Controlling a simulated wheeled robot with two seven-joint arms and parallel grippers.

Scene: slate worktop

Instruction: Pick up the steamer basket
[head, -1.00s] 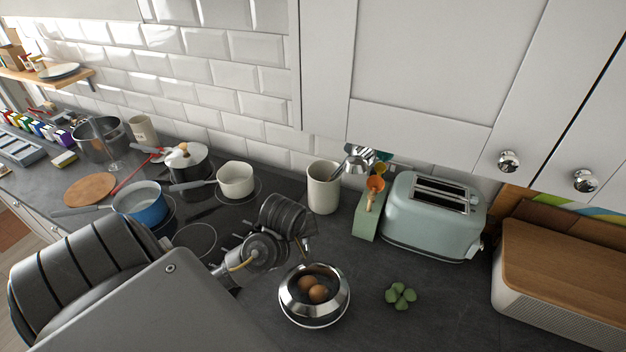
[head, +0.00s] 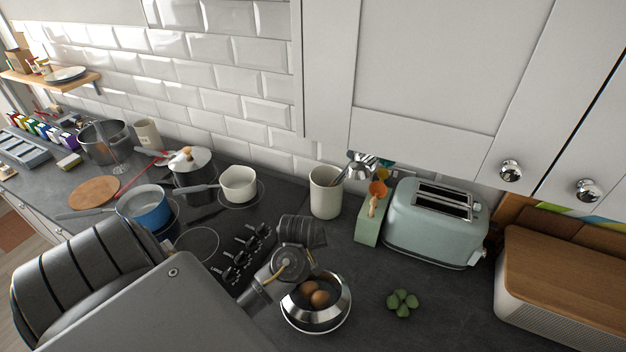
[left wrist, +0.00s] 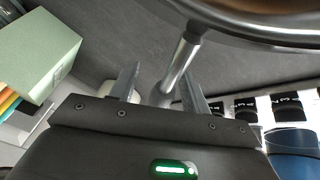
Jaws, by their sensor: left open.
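The steamer basket, a shiny round steel bowl (head: 318,322) holding brown eggs (head: 314,294), sits upright on the worktop in the head view. In the left wrist view its dark curved rim (left wrist: 262,32) crosses the top, and a shiny metal rod (left wrist: 181,62) runs down from it between my fingers. My left gripper (left wrist: 158,90) is open, with one finger on each side of the rod; I cannot tell if either touches it. In the head view my left wrist is at the basket's back left edge and hides part of it. My right gripper is not in view.
A green clover-shaped piece (head: 402,302) lies right of the basket. Behind stand a cream utensil crock (head: 325,194), a green box (head: 369,226) and a toaster (head: 432,224). The hob with a blue pan (head: 148,207) is left. Bare worktop lies between basket and toaster.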

